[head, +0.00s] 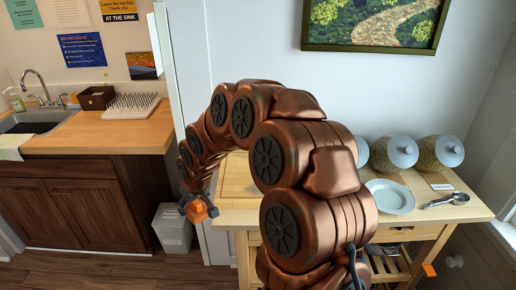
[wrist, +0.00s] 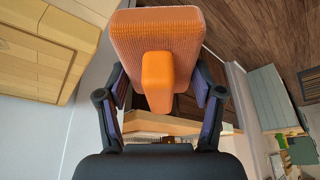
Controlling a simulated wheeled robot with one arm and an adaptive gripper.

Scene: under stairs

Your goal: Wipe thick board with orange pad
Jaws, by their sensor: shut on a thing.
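The orange pad (wrist: 157,40) has a ribbed block and a smooth grip piece. In the head view my gripper (head: 194,203) hangs at the left end of the arm. The pad (head: 200,213) shows there beside the left end of the wooden table, apart from the board. The thick board (head: 236,178) is pale wood and lies on the table's left part. My arm hides much of it.
The wooden table (head: 465,210) also holds several glass jars (head: 437,152), a plate (head: 389,196) and a spoon (head: 446,200). A grey bin (head: 173,229) stands on the floor left of the table. A sink counter (head: 95,135) is farther left.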

